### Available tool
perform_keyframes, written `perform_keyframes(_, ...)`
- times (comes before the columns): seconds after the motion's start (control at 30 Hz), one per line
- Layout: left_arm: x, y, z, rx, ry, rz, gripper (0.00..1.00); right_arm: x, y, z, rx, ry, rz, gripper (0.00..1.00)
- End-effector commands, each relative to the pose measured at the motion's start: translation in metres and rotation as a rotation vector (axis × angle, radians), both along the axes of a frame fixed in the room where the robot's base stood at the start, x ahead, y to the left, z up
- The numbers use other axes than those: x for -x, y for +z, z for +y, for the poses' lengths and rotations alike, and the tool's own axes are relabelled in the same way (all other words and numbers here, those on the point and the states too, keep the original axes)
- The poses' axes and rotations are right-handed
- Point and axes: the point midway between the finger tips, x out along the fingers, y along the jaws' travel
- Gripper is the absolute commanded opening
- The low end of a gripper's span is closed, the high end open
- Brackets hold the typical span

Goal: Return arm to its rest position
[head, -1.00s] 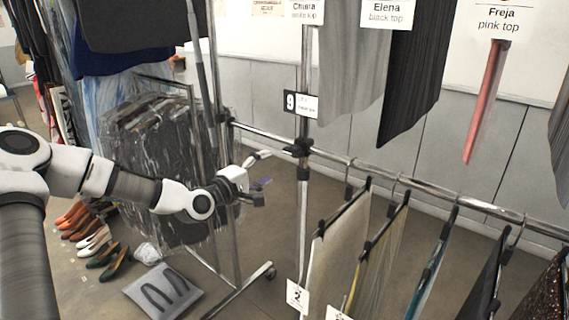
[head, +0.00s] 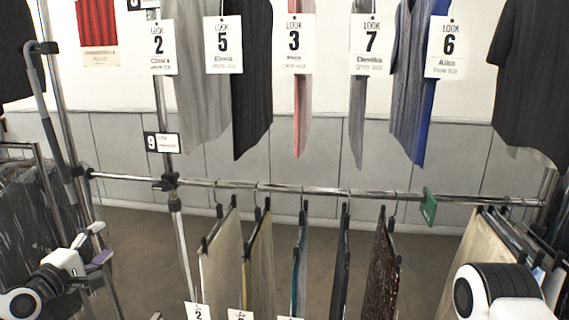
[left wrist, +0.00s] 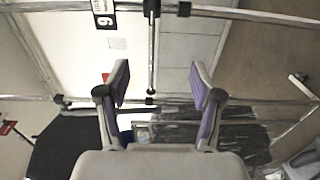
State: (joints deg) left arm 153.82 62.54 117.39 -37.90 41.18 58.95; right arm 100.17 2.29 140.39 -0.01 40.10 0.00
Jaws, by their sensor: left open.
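My left gripper (head: 97,243) is at the lower left of the head view, left of the rack's upright pole and below the horizontal rail. It is open. In the left wrist view, its two purple-lined fingers (left wrist: 160,78) stand wide apart with nothing between them. My right arm (head: 500,296) shows as a white and black link at the bottom right of the head view. My right gripper is out of the picture.
A clothes rail (head: 330,189) crosses the middle, with several hanging garments such as a dark speckled one (head: 383,268). Tops with look tags hang above, including a black top (head: 252,80). A green tag (head: 429,206) sits on the rail. Plastic-covered clothes (head: 25,225) stand left.

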Motion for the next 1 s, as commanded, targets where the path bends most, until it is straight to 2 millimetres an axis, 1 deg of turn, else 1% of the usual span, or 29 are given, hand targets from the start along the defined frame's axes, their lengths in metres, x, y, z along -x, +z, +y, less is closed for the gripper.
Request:
perform_keyframes(0.03, 0.0, -0.01, -0.003, -0.011, -0.006, 0.023, 0.66, -0.001, 0.001, 0.0, 0.0, 0.0, -0.002, 0.4)
perform_keyframes(0.17, -0.001, -0.037, -0.013, -0.054, -0.029, 0.088, 0.66, -0.001, 0.001, 0.0, 0.0, 0.0, -0.003, 0.4)
perform_keyframes(0.27, 0.0, -0.061, -0.026, -0.094, -0.06, 0.149, 0.66, -0.001, 0.001, 0.0, 0.0, 0.0, -0.003, 0.4)
perform_keyframes(0.37, 0.004, -0.091, -0.044, -0.136, -0.1, 0.222, 0.66, -0.001, 0.001, 0.0, 0.0, 0.0, -0.003, 0.4)
perform_keyframes(0.47, 0.012, -0.125, -0.065, -0.175, -0.144, 0.311, 0.66, -0.001, 0.001, 0.0, 0.0, 0.0, -0.002, 0.4)
perform_keyframes(0.57, 0.026, -0.166, -0.09, -0.214, -0.197, 0.418, 0.66, -0.001, 0.001, 0.0, 0.0, 0.0, -0.002, 0.4)
perform_keyframes(0.63, 0.043, -0.201, -0.111, -0.257, -0.245, 0.51, 0.66, -0.001, 0.001, 0.0, 0.0, 0.0, -0.002, 0.4)
perform_keyframes(0.67, 0.052, -0.217, -0.121, -0.28, -0.269, 0.555, 0.66, -0.001, 0.001, 0.0, 0.0, 0.0, -0.002, 0.4)
perform_keyframes(0.7, 0.068, -0.241, -0.135, -0.317, -0.308, 0.62, 0.66, -0.001, 0.0, 0.0, 0.0, 0.0, -0.002, 0.4)
perform_keyframes(0.77, 0.099, -0.279, -0.158, -0.383, -0.375, 0.725, 0.66, -0.001, 0.0, 0.0, 0.0, 0.0, -0.002, 0.4)
perform_keyframes(0.8, 0.123, -0.303, -0.172, -0.434, -0.426, 0.796, 0.66, -0.001, 0.001, 0.0, 0.0, 0.0, -0.002, 0.4)
perform_keyframes(0.87, 0.161, -0.334, -0.189, -0.513, -0.505, 0.892, 0.66, -0.001, 0.001, 0.0, 0.0, 0.0, -0.002, 0.4)
perform_keyframes(0.9, 0.187, -0.351, -0.199, -0.567, -0.561, 0.95, 0.66, -0.001, 0.001, 0.0, 0.0, 0.0, -0.002, 0.4)
perform_keyframes(0.97, 0.227, -0.372, -0.211, -0.651, -0.649, 1.029, 0.66, -0.001, 0.001, 0.0, 0.0, 0.0, -0.002, 0.4)
perform_keyframes(1.0, 0.253, -0.383, -0.217, -0.71, -0.709, 1.076, 0.66, -0.001, 0.001, 0.0, 0.0, 0.0, -0.002, 0.4)
